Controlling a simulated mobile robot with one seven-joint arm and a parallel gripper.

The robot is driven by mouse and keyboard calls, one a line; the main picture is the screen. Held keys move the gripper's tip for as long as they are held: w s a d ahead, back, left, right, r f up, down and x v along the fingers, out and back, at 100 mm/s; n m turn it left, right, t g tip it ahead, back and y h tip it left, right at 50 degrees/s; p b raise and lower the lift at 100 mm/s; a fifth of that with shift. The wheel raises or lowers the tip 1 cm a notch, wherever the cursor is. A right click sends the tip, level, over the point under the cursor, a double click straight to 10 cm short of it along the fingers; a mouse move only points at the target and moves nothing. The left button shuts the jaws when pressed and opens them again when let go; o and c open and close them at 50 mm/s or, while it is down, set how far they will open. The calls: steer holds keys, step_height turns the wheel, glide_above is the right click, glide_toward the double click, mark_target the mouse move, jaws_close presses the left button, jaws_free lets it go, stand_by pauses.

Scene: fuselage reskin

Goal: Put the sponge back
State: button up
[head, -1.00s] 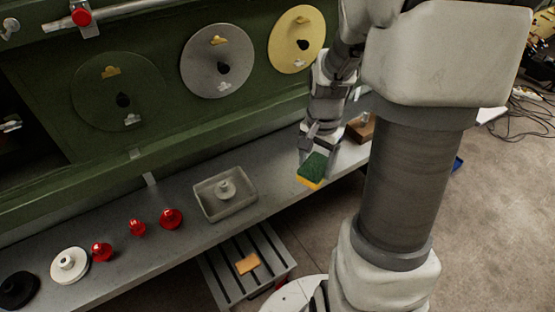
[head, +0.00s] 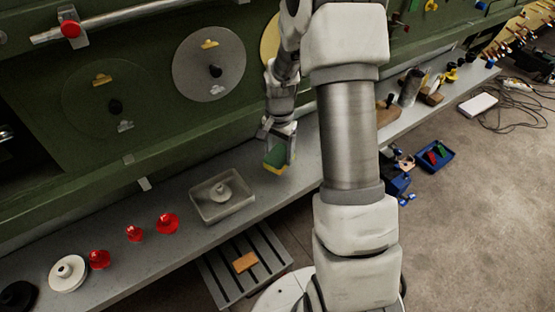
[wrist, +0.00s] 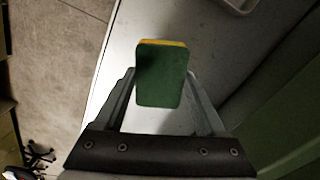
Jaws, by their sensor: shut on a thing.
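The sponge (head: 276,158) has a green face and a yellow layer. My gripper (head: 279,150) is shut on it and holds it over the grey bench (head: 235,218), to the right of the grey tray. In the wrist view the sponge (wrist: 161,78) sits between the two fingers of my gripper (wrist: 160,90), green face toward the camera. Whether the sponge touches the bench is hard to tell.
A grey tray (head: 205,211) with a pale knobbed part (head: 221,193) in it stands left of the sponge. Several red knobs (head: 166,224) and a white disc (head: 67,273) lie further left. An orange block (head: 244,262) lies on a slatted step (head: 222,287) below. Tools crowd the bench's right part.

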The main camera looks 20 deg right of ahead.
mark_target(278, 162)
steer(key=shift+w+f, duration=0.3)
steer(key=shift+f, duration=0.05)
steer(key=shift+f+p, duration=0.35)
steer(key=shift+f, duration=1.45)
steer(key=shift+f, duration=0.2)
steer(key=o, duration=1.2)
steer(key=shift+r, duration=0.1)
steer(key=shift+c, duration=0.2)
